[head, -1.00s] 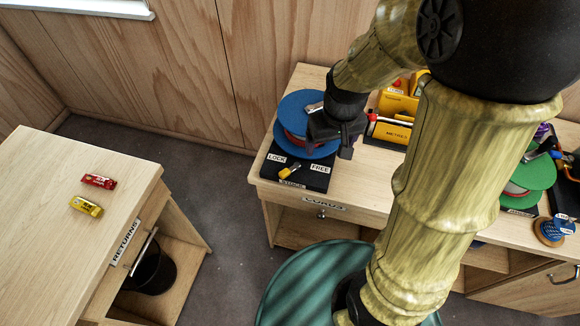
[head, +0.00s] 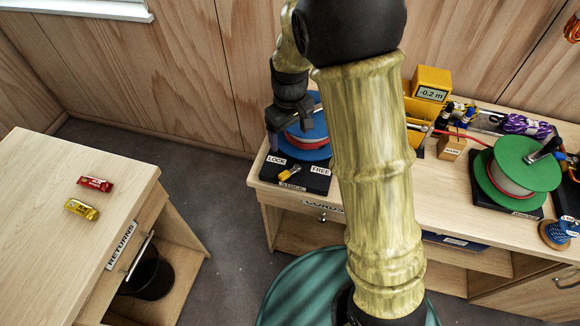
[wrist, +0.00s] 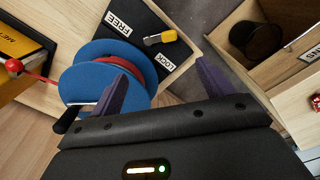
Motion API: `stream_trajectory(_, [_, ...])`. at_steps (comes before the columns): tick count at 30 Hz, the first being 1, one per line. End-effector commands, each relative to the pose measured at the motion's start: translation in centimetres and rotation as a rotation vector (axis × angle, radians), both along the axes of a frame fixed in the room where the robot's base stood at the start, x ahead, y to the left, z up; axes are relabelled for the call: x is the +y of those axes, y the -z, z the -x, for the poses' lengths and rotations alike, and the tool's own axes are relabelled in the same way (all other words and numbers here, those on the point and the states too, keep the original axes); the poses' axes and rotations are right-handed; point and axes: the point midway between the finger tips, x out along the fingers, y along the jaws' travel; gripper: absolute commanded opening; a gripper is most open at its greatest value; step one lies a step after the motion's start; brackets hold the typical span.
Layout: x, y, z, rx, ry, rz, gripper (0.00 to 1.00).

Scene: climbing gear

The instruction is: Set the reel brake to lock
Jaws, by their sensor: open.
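The reel brake is a small yellow-tipped lever (head: 289,173) on a black base plate (head: 318,184) in front of a blue reel (head: 311,136). It also shows in the wrist view (wrist: 160,38). The LOCK label (head: 276,160) is left of the lever and the FREE label (head: 321,169) is right. In the head view the yellow end points lower left and the grey end upper right; I cannot tell which end is the pivot. My gripper (head: 288,130) is open and empty, above the reel's left side, apart from the lever.
A green reel (head: 525,165), a yellow meter box (head: 432,83) and purple rope (head: 525,124) are on the bench to the right. The returns table (head: 60,220) at left holds a red and a yellow packet. A black bin (head: 150,275) stands beneath it.

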Motion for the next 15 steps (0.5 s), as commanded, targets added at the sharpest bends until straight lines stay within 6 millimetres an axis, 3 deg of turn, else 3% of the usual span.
stream_trajectory(15, [-0.1,8.9,0.1,0.005,0.001,0.002,0.80])
